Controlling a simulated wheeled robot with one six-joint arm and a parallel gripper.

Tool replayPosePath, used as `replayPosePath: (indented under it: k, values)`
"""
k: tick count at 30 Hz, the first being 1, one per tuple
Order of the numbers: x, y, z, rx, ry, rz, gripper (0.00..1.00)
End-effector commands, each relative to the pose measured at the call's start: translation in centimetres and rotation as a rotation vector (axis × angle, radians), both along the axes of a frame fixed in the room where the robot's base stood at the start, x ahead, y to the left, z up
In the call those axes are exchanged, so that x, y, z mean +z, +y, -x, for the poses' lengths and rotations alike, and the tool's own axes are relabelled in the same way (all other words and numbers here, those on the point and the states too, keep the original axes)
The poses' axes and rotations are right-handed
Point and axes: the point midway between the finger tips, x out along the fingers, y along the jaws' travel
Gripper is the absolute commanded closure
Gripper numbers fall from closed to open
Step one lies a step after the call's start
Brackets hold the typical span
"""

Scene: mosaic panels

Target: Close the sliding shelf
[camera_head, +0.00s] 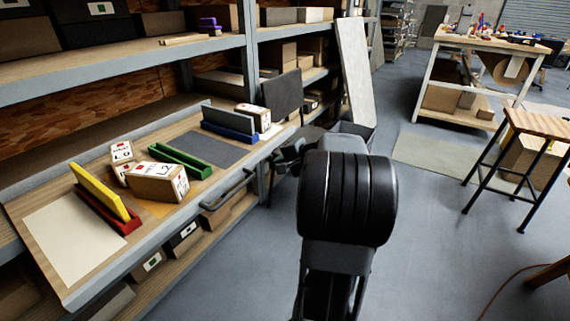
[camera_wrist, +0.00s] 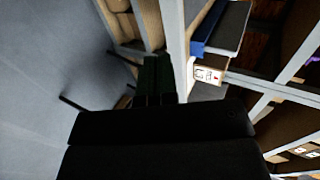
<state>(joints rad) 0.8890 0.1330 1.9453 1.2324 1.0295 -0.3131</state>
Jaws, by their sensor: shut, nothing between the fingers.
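The sliding shelf (camera_head: 62,232) is pulled out from the rack at the left of the head view. Its front edge carries a dark bar handle (camera_head: 228,191). On it are a yellow panel (camera_head: 99,190) in a red holder (camera_head: 107,213), a green holder (camera_head: 180,160), a grey panel in a blue holder (camera_head: 228,129) and several boxes. My gripper (camera_head: 284,156) is just beyond the shelf's right front end, partly hidden by my arm. In the wrist view my gripper (camera_wrist: 156,72) is shut and empty beside the shelf's pale front edge (camera_wrist: 176,38). I cannot tell whether it touches.
The metal rack (camera_head: 249,70) holds boxes above and below the sliding shelf. A pale board (camera_head: 354,72) leans at its far end. A workbench (camera_head: 480,42) and a stool (camera_head: 540,123) stand at the right. The floor (camera_head: 440,225) between is clear.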

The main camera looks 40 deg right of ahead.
Motion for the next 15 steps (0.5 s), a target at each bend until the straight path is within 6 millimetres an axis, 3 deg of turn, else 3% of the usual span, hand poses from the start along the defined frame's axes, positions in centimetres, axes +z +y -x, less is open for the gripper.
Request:
replayPosePath:
  k: [8, 15]
  values:
    - [-2.9, 1.5, -4.3, 0.003, 0.001, -0.001, 1.00]
    - [-2.8, 2.4, -7.0, 0.003, 0.001, 0.001, 1.00]
